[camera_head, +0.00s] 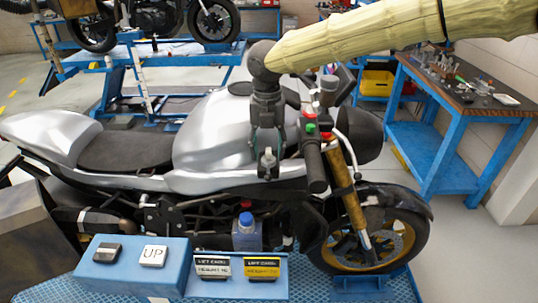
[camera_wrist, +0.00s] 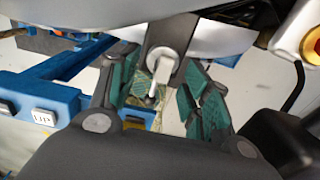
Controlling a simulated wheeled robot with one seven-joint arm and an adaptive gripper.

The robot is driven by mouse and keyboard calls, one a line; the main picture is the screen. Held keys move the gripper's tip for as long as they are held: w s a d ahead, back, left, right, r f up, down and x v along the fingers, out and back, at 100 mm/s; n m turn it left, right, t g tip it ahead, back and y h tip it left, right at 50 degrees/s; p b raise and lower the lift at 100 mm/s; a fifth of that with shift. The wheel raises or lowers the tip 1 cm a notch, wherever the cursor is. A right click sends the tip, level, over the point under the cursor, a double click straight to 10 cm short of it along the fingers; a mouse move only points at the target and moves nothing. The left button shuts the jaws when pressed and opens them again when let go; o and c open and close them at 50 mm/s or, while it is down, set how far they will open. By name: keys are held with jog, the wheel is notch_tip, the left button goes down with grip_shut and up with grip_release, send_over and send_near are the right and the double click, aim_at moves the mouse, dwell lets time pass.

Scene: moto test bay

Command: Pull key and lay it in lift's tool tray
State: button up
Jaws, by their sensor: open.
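The key (camera_wrist: 165,70) shows in the wrist view as a pale, narrow piece standing out from a round grey-white lock face (camera_wrist: 162,55). My gripper (camera_wrist: 162,92) is open, its green-padded fingers on either side of the key's free end, with no clear contact. In the head view my gripper (camera_head: 268,165) hangs beside the silver motorcycle's (camera_head: 215,130) handlebar, and the key cannot be made out there. A blue lift fixture (camera_head: 205,287) at the front carries two labelled cards; I cannot tell whether this is the tool tray.
A blue box with an UP button (camera_head: 153,256) stands front left, with a blue-capped bottle (camera_head: 247,236) behind the cards. A cluttered workbench (camera_head: 470,85) is at right.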

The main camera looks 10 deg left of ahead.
jog(key=shift+s, duration=0.55)
jog(key=w, duration=0.1)
jog(key=w+f, duration=0.1)
jog(key=shift+w+f, duration=0.25)
jog(key=shift+w, duration=0.15)
jog(key=shift+s+r, duration=0.45)
jog(key=shift+s, duration=0.35)
jog(key=shift+w+f, duration=0.25)
jog(key=shift+w, duration=0.2)
jog(key=shift+s+r+p, duration=0.2)
jog(key=shift+s+p, duration=0.1)
jog(key=shift+p, duration=0.2)
jog(key=shift+w+f, duration=0.2)
jog(key=shift+s+r, duration=0.1)
jog(key=shift+s, duration=0.05)
jog(key=shift+p, duration=0.4)
